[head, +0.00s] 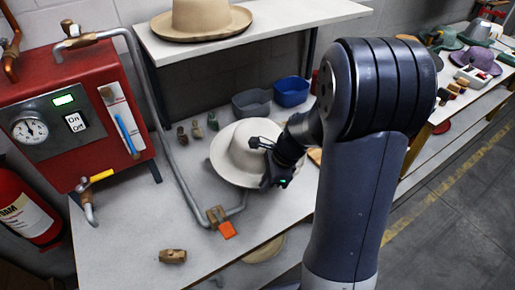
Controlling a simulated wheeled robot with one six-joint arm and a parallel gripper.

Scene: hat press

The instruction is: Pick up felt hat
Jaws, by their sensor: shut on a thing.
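A cream felt hat (228,160) with a wide brim sits at the middle of the white workbench, crown up. My gripper (262,147) is at the right side of its crown and is shut on the hat. My wrist hides the right part of the brim, and the fingertips are small in this view. I cannot tell whether the brim touches the bench. A second, tan hat (200,20) stands on the raised shelf at the back.
A red press unit (75,120) with a gauge stands at left, its pipe running down to the bench near the hat. Grey (252,103) and blue bins (291,91) stand behind the hat. A wooden piece (173,256) lies at the front. The bench front left is mostly clear.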

